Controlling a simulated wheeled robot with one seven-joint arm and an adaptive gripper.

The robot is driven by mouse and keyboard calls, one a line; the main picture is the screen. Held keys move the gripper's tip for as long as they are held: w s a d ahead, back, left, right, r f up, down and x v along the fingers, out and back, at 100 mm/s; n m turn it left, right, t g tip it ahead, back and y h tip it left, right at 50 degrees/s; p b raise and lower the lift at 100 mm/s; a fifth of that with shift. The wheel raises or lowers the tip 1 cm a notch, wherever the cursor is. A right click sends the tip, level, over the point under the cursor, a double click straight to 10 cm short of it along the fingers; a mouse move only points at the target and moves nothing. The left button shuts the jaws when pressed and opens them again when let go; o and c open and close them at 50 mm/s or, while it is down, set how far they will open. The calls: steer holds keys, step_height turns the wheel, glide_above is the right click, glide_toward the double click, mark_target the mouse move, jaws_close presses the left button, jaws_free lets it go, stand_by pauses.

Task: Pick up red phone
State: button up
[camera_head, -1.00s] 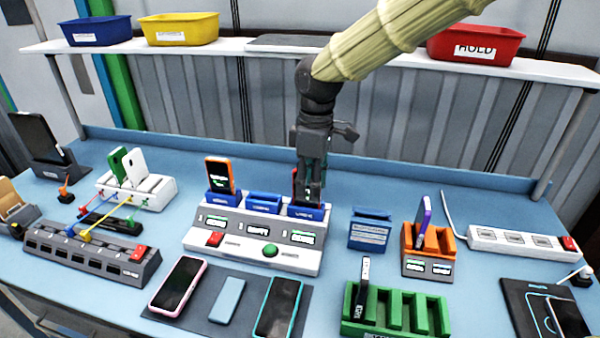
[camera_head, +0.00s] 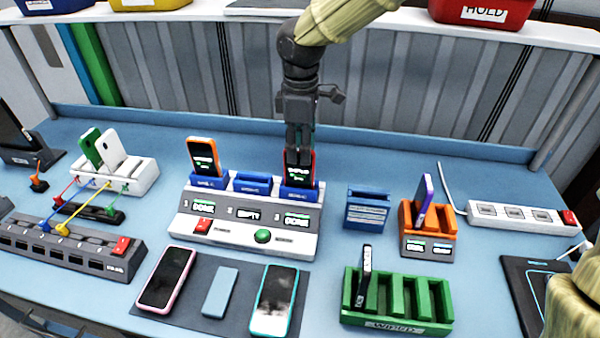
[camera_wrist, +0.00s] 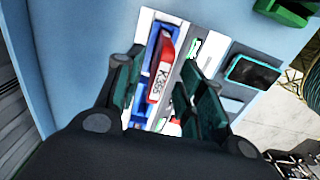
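The red phone (camera_head: 300,170) stands upright in the right blue slot (camera_head: 301,192) of the grey-and-white dock, its dark screen lit with small text. In the wrist view, the red phone (camera_wrist: 158,85) shows a white label reading "K365". My gripper (camera_head: 299,143) points down at the top of the phone, with its fingertips partly behind or beside it. In the wrist view, my gripper (camera_wrist: 162,65) is open, with one dark green finger on each side of the phone and visible gaps between.
An orange phone (camera_head: 203,156) stands in the dock's left slot; the middle blue slot (camera_head: 252,183) is empty. A blue holder (camera_head: 368,208), an orange rack (camera_head: 428,240) and a green rack (camera_head: 396,300) stand right. Phones lie on a dark mat (camera_head: 205,272) in front. A shelf hangs above.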

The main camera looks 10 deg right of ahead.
mark_target(299, 164)
steer(key=shift+a+f+p, duration=0.2)
steer(key=shift+f+p, duration=0.45)
steer(key=shift+f, duration=1.9)
jaws_close()
